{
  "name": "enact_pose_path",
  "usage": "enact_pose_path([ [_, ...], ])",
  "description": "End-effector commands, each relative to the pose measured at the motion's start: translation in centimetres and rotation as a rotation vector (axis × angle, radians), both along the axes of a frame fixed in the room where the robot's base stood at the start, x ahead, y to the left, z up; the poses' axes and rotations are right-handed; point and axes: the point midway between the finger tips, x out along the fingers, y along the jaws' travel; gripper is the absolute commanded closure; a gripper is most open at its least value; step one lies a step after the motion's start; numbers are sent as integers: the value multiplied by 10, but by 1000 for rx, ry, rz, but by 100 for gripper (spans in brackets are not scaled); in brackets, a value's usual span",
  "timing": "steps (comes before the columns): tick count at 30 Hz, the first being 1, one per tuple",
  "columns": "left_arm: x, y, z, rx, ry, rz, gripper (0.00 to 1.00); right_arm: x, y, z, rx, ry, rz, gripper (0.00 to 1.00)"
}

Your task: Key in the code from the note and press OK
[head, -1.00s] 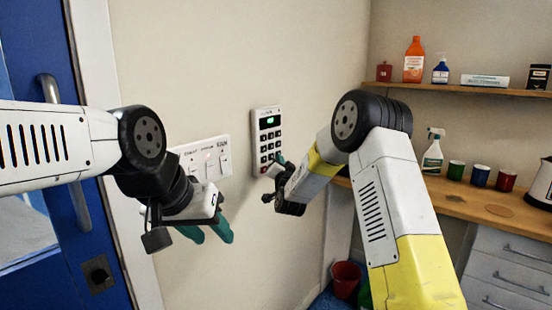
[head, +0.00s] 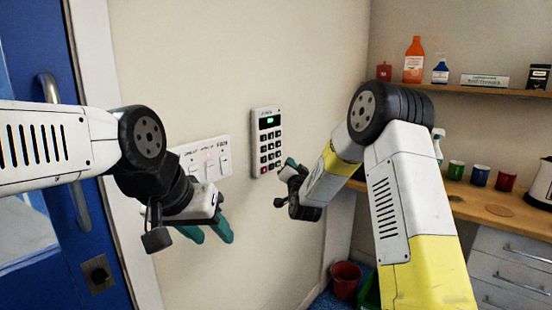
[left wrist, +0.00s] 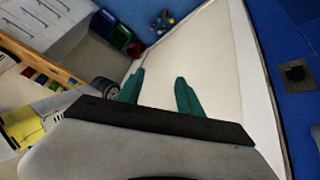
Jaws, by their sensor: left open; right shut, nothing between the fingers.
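A keypad (head: 267,143) with rows of dark keys and a small lit green display (head: 270,121) is on the wall in the head view. A red key shows at its lower left; the lowest right key is greenish. My right gripper (head: 286,168) is shut and empty, just right of the keypad's lower edge and apart from it. My left gripper (head: 208,232) is open and empty, below the switch panel; its teal fingers also show in the left wrist view (left wrist: 157,92). I see no note with a code; the display text is too small to read.
A blue door (head: 95,240) stands at the left. At the right are a shelf (head: 460,87) with bottles, a wooden counter (head: 470,205) with cups, and a red bucket (head: 345,275) below.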

Motion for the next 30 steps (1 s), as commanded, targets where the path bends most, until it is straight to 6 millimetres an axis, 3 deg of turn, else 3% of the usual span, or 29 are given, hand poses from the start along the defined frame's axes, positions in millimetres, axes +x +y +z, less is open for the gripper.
enact_pose_path([
  [2,0,0,0,0,0,0,61,0,0,0,0,0,0,100],
  [8,0,0,0,0,0,0,100,0,0,0,0,0,0,100],
  [30,0,0,0,0,0,0,100,0,0,0,0,0,0,100],
])
